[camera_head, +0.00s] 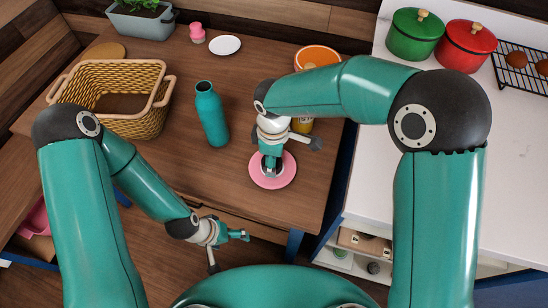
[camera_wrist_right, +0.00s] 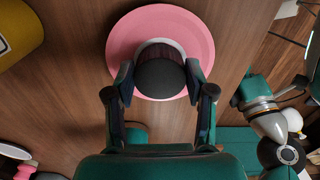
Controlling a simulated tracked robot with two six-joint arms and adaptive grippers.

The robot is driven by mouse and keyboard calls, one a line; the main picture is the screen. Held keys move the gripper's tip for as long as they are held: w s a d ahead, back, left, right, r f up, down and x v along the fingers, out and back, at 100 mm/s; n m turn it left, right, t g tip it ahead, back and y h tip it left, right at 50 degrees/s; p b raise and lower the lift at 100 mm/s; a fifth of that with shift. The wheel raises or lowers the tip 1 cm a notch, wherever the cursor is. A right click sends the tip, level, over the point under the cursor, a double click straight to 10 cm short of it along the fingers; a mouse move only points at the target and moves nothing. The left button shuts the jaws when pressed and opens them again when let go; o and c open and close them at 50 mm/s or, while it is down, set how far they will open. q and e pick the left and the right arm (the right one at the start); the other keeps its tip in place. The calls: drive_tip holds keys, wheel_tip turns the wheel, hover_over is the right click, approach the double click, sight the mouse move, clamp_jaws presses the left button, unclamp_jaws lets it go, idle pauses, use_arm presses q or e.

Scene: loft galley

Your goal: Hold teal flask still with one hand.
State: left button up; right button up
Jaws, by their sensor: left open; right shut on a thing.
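The teal flask (camera_head: 211,118) stands upright on the wooden table in the head view, right of the wicker basket. No gripper touches it. My left gripper (camera_head: 229,252) is open and empty, low in front of the table's front edge and well short of the flask. My right gripper (camera_head: 271,162) is right of the flask, over a pink saucer (camera_head: 285,180). In the right wrist view it is shut on a small round thing with a dark top (camera_wrist_right: 160,76) and a pale rim, at the pink saucer (camera_wrist_right: 120,48). The fingers partly hide this thing.
The wicker basket (camera_head: 165,97) stands left of the flask. A pink bottle (camera_head: 197,34), a white plate (camera_head: 224,45) and an orange bowl (camera_head: 318,56) are farther back. Green (camera_head: 414,38) and red (camera_head: 466,45) pots stand on the white counter. Bare table lies in front of the flask.

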drive_tip(key=shift+f, duration=0.2)
drive_tip(key=o, duration=1.3)
drive_tip(key=shift+r, duration=0.1)
wheel_tip(320, 180, up, 12)
drive_tip(key=shift+s+r, duration=0.1)
